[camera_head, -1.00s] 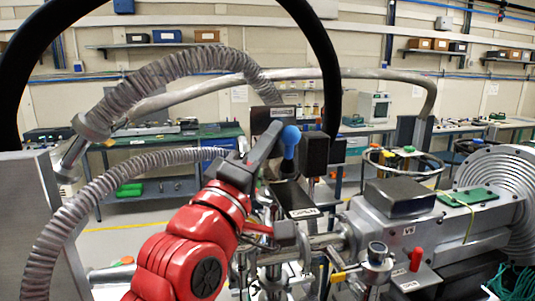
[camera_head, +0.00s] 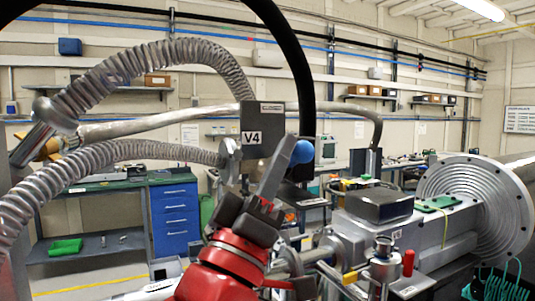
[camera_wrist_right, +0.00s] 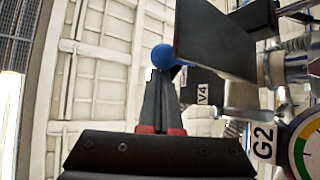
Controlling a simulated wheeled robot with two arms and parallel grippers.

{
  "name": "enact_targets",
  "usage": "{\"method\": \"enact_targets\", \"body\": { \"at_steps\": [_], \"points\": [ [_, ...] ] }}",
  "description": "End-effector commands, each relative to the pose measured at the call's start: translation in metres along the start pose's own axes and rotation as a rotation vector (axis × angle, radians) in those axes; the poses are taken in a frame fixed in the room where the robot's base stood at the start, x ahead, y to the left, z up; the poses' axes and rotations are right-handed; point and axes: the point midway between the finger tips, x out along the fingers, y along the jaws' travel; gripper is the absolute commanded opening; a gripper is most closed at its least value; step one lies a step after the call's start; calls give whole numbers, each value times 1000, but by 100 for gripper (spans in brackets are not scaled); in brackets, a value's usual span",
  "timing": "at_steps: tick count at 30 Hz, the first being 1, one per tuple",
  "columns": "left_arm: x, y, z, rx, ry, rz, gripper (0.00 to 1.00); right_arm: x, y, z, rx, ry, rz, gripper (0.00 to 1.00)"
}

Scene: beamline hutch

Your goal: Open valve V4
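Valve V4 shows as a grey box (camera_head: 264,122) with a "V4" label, at the middle of the head view. Its label (camera_wrist_right: 203,94) is also visible in the wrist view. A blue ball knob (camera_head: 302,152) is just right of and below the box; it is also in the wrist view (camera_wrist_right: 163,57). My right gripper (camera_head: 279,160) is in front of the valve, its fingertips beside the knob. In the wrist view its fingers (camera_wrist_right: 160,80) lie close together, tips at the knob; contact is unclear. The knob's stem is mostly hidden. My left gripper is out of view.
Ribbed grey hoses (camera_head: 150,75) arch across the left, and a thick black hoop (camera_head: 300,60) crosses in front. A gauge marked G2 (camera_wrist_right: 303,148) is close on the right in the wrist view. Beamline hardware with a round flange (camera_head: 478,205) fills the right.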

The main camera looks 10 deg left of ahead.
Motion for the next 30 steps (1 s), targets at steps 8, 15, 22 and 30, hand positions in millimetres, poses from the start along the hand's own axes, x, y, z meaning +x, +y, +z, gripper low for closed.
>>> {"method": "enact_targets", "body": {
  "at_steps": [8,15,22,30],
  "points": [
    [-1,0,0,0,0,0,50,-2,0,2,-3,-2,0,0],
    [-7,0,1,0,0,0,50,-27,-4,2,-3,2,-4,0],
    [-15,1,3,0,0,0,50,-65,-3,2,-4,2,-3,0],
    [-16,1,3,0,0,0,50,-78,0,2,-2,-1,1,0]
  ]
}}
